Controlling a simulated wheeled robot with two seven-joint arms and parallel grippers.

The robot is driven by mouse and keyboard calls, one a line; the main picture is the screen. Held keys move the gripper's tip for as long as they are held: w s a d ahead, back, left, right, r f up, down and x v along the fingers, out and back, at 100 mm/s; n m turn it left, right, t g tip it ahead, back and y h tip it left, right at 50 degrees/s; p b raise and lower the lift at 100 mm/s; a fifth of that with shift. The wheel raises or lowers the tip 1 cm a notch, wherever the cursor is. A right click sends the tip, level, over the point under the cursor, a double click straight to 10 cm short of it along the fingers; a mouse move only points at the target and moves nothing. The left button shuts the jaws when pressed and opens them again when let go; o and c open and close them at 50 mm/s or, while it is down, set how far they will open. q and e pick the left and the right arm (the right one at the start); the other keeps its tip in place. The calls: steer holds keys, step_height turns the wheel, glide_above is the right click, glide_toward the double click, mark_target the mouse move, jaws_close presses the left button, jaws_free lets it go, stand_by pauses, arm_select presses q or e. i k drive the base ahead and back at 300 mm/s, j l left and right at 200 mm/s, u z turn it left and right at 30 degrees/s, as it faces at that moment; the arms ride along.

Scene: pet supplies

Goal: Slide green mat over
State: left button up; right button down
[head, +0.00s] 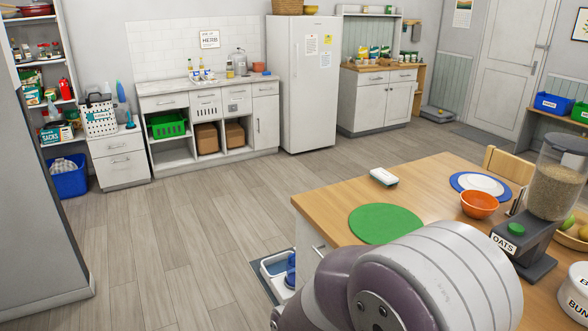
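The green mat (385,223) is a flat round disc lying on the wooden table (328,199), close to its left part. One of my arm links fills the bottom middle of the view and passes in front of the near table edge, just below the mat. Neither of my grippers shows, so their position relative to the mat is hidden.
To the right are an orange bowl (479,205), a blue mat (463,181) under a white plate (481,184), and an oats dispenser (553,190). A wooden chair (497,161) stands behind. Bare tabletop surrounds the mat's back and right.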

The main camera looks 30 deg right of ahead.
mark_target(373, 223)
steer(key=i+z, duration=0.15)
steer(key=i, duration=0.6)
steer(key=i+j+z, duration=0.2)
steer(key=i, duration=0.5)
